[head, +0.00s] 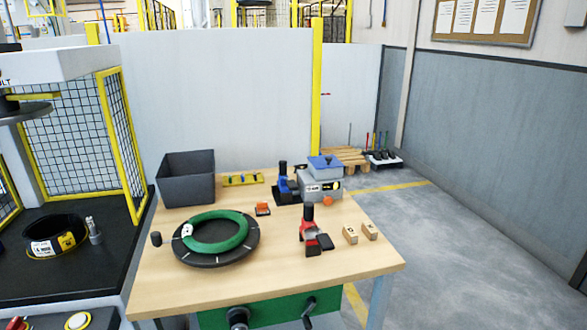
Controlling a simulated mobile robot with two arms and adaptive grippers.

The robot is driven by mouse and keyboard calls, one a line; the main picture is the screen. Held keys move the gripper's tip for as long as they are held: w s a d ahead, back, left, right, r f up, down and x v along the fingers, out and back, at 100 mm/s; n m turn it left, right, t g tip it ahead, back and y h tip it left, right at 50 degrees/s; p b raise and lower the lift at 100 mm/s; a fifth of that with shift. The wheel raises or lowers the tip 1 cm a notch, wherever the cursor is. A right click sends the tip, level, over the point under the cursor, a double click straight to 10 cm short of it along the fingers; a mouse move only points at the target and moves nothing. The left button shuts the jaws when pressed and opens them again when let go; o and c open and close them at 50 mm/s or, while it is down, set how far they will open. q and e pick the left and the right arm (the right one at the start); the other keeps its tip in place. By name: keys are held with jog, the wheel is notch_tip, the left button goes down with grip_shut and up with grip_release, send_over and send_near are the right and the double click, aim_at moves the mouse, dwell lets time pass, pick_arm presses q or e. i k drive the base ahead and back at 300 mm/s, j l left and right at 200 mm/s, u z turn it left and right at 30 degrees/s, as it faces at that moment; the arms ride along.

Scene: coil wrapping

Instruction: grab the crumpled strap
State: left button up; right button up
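I cannot make out a crumpled strap for certain. A small orange item (262,209) lies on the wooden table behind the turntable, too small to identify. A second, smaller orange item (327,201) lies in front of the grey box-shaped device. A green coil (241,233) with a white tag lies flat on the round dark turntable (217,258) at the left of the table. A dark open bin (186,180) stands at the back left corner; its inside is mostly hidden. Neither of my grippers shows in the head view.
A red and black tool (309,232), two small wooden blocks (350,234), a blue and black tool (284,184) and the grey device (320,184) stand on the table's right half. The front right tabletop is clear. A black ring (54,238) lies on the dark bench at left.

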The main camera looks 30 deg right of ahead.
aim_at(296, 168)
jog(key=l+z, duration=0.4)
jog(key=i+l+z, duration=0.2)
jog(key=l+z, duration=0.25)
jog(key=i+l+z, duration=0.2)
jog(key=l+z, duration=0.2)
jog(key=i+l+z, duration=0.25)
jog(key=l+z, duration=0.15)
jog(key=i+l+z, duration=0.25)
jog(key=z, duration=0.2)
jog(key=i+l+z, duration=0.25)
jog(key=z, duration=0.15)
jog(key=i+l+u, duration=0.1)
jog(key=i+u, duration=0.25)
jog(key=i, duration=0.2)
jog(key=i+l+u, duration=0.35)
jog(key=i, duration=0.15)
jog(key=i+j+u, duration=0.25)
jog(key=u, duration=0.25)
jog(key=i+u, duration=0.45)
jog(key=i+l+u, duration=0.1)
jog(key=i+u, duration=0.4)
jog(key=i+l+u, duration=0.2)
jog(key=i+u, duration=0.25)
jog(key=k, duration=0.1)
